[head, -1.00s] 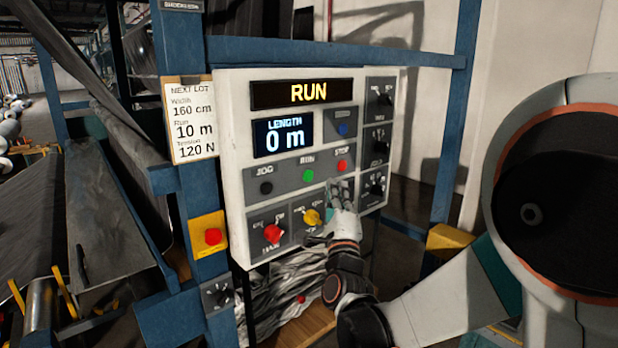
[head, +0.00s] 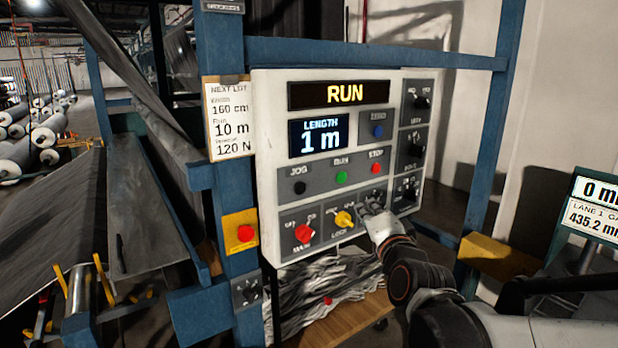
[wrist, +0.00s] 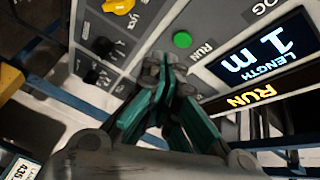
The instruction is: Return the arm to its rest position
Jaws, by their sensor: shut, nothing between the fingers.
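My gripper (head: 376,214) is in front of the lower right part of the white control panel (head: 268,180) in the head view. Its fingers are together and empty. My arm reaches in from the lower right. In the wrist view my gripper (wrist: 170,70) has its teal fingers close together, with the panel behind them. The display (head: 345,94) reads RUN and the length screen (head: 319,137) reads 1 m. The green button (head: 341,178) and red button (head: 376,168) are uncovered. Whether the fingertips touch the panel cannot be told.
A blue post (head: 222,50) with a note card (head: 229,117) stands left of the panel. A yellow box with a red button (head: 241,233) is on that post. Grey rolls (head: 45,135) lie at the far left. A yellow block (head: 500,256) and a readout sign (head: 592,208) are at the right.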

